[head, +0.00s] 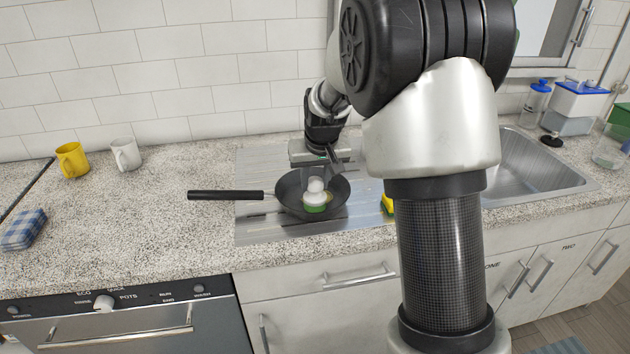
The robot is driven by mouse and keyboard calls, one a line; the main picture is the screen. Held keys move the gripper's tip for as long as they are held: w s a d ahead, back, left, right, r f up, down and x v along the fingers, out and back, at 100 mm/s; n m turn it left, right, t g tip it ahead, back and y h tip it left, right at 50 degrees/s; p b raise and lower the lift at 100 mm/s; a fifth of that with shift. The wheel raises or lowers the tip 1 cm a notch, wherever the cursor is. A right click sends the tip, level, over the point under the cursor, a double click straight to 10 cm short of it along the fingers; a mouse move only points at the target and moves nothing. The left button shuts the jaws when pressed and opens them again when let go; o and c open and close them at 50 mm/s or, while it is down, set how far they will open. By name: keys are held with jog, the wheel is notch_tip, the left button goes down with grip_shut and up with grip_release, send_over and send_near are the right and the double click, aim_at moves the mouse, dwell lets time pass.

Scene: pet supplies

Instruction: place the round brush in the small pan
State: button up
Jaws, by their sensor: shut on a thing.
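The small pan (287,190) is dark, with a long black handle pointing left. It sits on the steel drainboard left of the sink. The round brush (315,187) has a white knob and body with a green lower rim. It is upright within the pan's outline; I cannot tell whether it touches the pan's bottom. My gripper (317,172) is above the pan, pointing down, and is shut on the top of the brush. My arm hides part of the counter to the right.
A yellow mug (71,160) and a white mug (126,154) stand at the back left. A blue checked cloth (25,230) lies at the far left. A yellow-green thing (387,204), partly hidden by my arm, is right of the pan. The sink (535,170) is to the right.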

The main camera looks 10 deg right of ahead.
jog(key=shift+f, duration=0.2)
jog(key=o, duration=1.1)
jog(key=shift+c, duration=0.2)
jog(key=shift+r, duration=0.15)
